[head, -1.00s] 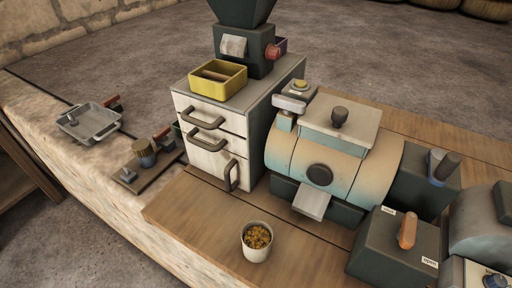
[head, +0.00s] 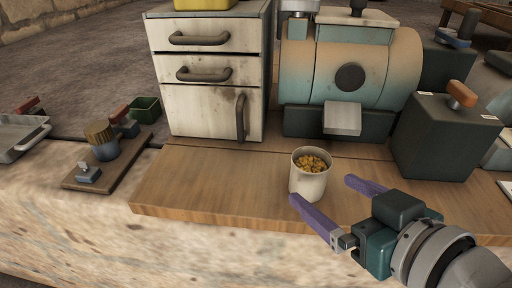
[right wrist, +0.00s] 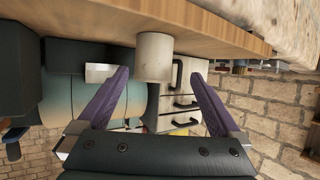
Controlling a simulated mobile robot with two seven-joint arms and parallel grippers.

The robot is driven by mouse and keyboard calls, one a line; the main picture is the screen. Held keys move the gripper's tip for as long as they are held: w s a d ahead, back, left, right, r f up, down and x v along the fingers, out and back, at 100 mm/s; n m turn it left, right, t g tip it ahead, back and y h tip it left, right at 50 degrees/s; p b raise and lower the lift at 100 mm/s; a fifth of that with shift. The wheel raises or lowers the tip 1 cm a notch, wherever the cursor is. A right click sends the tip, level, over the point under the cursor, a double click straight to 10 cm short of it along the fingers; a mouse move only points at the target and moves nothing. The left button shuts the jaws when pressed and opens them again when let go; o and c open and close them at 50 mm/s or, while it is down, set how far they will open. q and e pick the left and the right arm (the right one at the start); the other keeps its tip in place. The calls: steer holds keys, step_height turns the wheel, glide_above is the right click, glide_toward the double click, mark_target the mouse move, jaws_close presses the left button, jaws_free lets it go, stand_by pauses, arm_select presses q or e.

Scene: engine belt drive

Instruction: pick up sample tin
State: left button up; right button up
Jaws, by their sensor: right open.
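The sample tin (head: 308,180) is a whitish cup filled with yellow-brown bits. It stands upright on the wooden board (head: 215,190) near its front edge. My right gripper (head: 320,190) comes in from the lower right in the head view, with its two purple fingers open and empty. One finger is in front of the tin and the other is to its right. In the right wrist view the tin (right wrist: 154,57) appears between the open fingers (right wrist: 160,80), beyond their tips. My left gripper is not in view.
A white drawer cabinet (head: 208,120) and a teal and tan drum machine (head: 305,75) stand behind the tin. A dark box with an orange handle (head: 445,140) is to the right. A small board (head: 110,165) with a brush-like part and a grey tray (head: 18,135) lie left.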

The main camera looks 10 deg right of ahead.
mark_target(320, 181)
steer(key=x, duration=0.2)
steer(key=d+b+x, duration=0.1)
steer(key=x, duration=0.1)
steer(key=shift+w+a, duration=0.15)
steer(key=shift+w, duration=0.25)
steer(key=b+x, duration=0.3)
steer(key=x, duration=0.2)
steer(key=shift+f, duration=0.25)
steer(key=shift+w, duration=0.2)
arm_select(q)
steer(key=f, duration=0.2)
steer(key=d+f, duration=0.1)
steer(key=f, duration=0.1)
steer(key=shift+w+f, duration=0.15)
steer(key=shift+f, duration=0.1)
arm_select(e)
steer(key=c, duration=1.6)
